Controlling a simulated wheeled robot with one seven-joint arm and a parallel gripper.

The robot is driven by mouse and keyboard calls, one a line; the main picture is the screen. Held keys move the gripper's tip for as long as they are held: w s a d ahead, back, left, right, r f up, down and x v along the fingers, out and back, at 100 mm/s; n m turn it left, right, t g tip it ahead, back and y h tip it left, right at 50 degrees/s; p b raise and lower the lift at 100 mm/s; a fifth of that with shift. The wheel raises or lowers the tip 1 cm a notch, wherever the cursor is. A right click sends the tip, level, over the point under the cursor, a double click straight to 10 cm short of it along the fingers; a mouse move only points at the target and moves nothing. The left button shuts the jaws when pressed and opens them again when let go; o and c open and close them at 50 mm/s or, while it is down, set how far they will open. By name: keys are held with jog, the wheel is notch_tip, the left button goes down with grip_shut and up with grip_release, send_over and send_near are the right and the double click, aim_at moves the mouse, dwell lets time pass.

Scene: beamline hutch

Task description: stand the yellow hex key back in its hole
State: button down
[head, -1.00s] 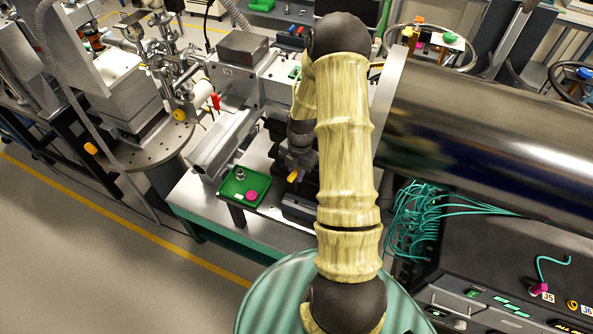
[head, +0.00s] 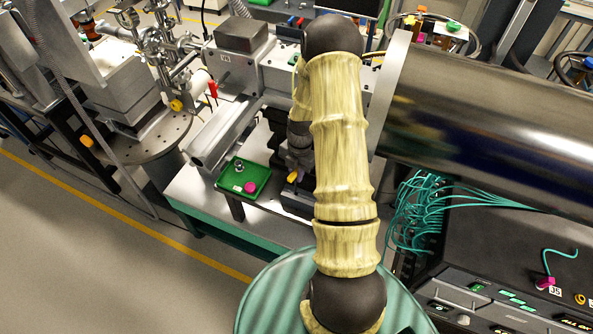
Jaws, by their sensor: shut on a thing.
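My gripper (head: 295,168) hangs below the arm, over the right part of the steel table (head: 188,190), to the right of the green tray. It is shut on a small yellow piece (head: 292,177), which I take to be the yellow hex key. Only this short yellow bit shows at the fingertips, just above or in front of a dark block (head: 297,200). I cannot tell whether it touches the block. No hole for the key can be made out, and my arm covers the area to the right.
The green tray (head: 262,171) holds a magenta round piece (head: 250,187) and a small metal part (head: 239,167). A large steel cylinder (head: 480,110) lies to the right of my arm. A grey rail (head: 218,135) runs behind the tray. Teal cables (head: 415,210) hang at right.

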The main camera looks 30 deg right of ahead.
jog(key=shift+f, duration=0.55)
jog(key=shift+f+b, duration=0.15)
jog(key=shift+b, duration=0.3)
dwell(0.7)
jog(key=shift+f+b, duration=2.05)
jog(key=shift+f, duration=0.9)
jog(key=c, duration=1.3)
grip_release()
notch_tip(320, 180, up, 10)
jog(key=shift+b, duration=1.25)
